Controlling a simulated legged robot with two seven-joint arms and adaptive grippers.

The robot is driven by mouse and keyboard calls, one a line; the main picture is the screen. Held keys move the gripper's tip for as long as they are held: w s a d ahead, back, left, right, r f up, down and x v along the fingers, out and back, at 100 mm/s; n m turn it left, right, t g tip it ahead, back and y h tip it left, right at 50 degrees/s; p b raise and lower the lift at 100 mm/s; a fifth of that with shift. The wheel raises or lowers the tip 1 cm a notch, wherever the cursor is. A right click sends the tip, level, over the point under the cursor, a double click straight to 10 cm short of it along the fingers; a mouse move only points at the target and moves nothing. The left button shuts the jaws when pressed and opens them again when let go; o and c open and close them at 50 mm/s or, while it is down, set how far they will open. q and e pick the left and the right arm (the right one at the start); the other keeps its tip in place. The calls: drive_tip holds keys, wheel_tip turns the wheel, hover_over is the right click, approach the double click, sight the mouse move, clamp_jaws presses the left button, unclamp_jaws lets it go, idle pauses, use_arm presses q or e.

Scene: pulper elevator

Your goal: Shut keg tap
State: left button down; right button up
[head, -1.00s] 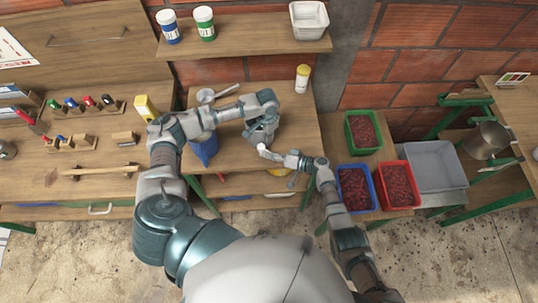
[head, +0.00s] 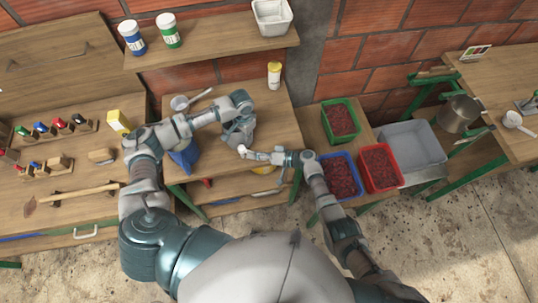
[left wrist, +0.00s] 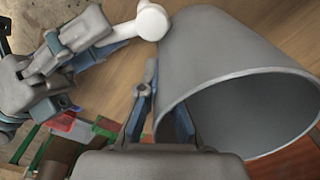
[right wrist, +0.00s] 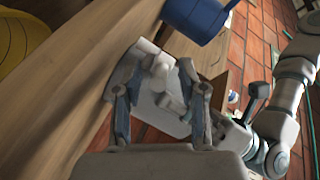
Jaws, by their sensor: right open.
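In the left wrist view a wide grey cylinder (left wrist: 205,60), open at its mouth, stands close ahead of my left gripper (left wrist: 160,118). The gripper's fingers lie at its rim; whether they press on it is unclear. A white rounded knob (left wrist: 152,21) sits beside the cylinder, close to my right gripper. In the right wrist view a pale piece (right wrist: 160,85) shows between the open fingers of my right gripper (right wrist: 160,95); contact is unclear. In the head view my left gripper (head: 238,130) is above the bench front, and my right gripper (head: 262,155) is just below it. I cannot make out the keg.
A yellow-capped bottle (head: 274,76) stands at the bench back. Green (head: 325,118), blue (head: 330,185) and red (head: 377,185) bins of berries stand at right.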

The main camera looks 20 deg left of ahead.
drive_tip(key=v, duration=1)
drive_tip(key=shift+d, duration=0.35)
drive_tip(key=shift+w, duration=0.1)
